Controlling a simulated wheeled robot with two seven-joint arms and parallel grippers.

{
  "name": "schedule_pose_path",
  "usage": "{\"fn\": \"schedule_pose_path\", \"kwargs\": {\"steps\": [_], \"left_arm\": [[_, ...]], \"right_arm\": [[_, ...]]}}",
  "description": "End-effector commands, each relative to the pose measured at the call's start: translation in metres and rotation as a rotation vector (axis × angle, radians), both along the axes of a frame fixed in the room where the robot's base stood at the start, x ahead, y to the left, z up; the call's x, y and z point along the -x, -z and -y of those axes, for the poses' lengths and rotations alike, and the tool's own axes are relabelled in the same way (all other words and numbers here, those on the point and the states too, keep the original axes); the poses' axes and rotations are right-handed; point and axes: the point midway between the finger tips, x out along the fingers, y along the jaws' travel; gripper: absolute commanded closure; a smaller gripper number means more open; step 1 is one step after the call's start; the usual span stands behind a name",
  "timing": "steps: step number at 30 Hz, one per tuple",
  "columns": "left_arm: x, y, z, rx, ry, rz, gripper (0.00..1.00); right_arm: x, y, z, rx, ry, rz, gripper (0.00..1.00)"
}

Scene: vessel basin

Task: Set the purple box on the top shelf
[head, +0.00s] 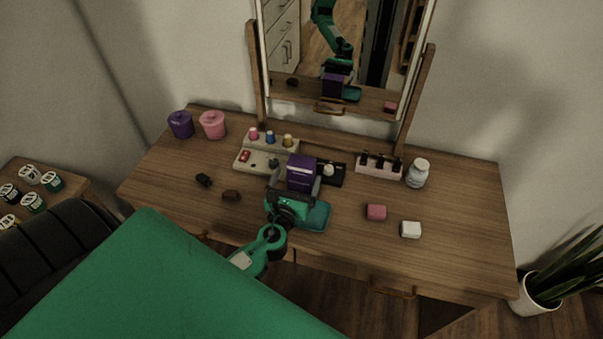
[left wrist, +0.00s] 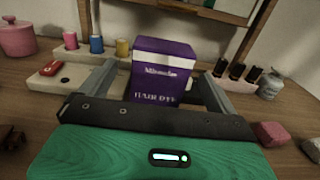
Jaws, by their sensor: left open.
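The purple box (head: 301,172), labelled as hair dye, stands upright near the middle of the wooden dressing table. It also shows in the left wrist view (left wrist: 163,70). My left gripper (head: 294,187) is open, with one finger on each side of the box. In the left wrist view gaps show between the box and both fingers, and the lower part of the box is hidden by the gripper body. A pale stepped stand (head: 252,159) is just left of the box; its raised back level holds pink, blue and yellow items. My right gripper is not in view.
A dark tray (head: 332,175) is right of the box, near a nail-polish rack (head: 379,166) and a white jar (head: 417,174). A mirror (head: 335,50) stands behind. Two lidded pots (head: 212,125) are back left.

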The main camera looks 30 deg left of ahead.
Motion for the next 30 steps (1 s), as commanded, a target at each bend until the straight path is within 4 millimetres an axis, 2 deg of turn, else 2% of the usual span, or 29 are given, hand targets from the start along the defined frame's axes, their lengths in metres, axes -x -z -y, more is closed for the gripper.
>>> {"fn": "schedule_pose_path", "kwargs": {"steps": [3, 8, 18, 27, 28, 30], "left_arm": [[-0.011, -0.001, -0.003, 0.000, 0.000, 0.001, 0.06], [-0.019, -0.001, -0.005, -0.001, 0.000, 0.000, 0.06], [-0.060, -0.002, -0.016, 0.000, 0.000, 0.000, 0.06], [-0.065, -0.001, -0.017, 0.000, 0.001, 0.000, 0.06], [-0.065, -0.001, -0.017, 0.000, 0.001, 0.000, 0.08], [-0.064, -0.001, -0.017, 0.000, 0.001, 0.000, 0.22]], "right_arm": [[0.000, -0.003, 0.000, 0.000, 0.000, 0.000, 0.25], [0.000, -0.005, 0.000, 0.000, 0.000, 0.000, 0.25], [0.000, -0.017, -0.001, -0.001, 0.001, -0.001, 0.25], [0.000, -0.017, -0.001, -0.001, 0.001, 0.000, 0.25], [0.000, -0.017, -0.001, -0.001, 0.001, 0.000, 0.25], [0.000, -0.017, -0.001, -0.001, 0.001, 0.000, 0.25]]}}
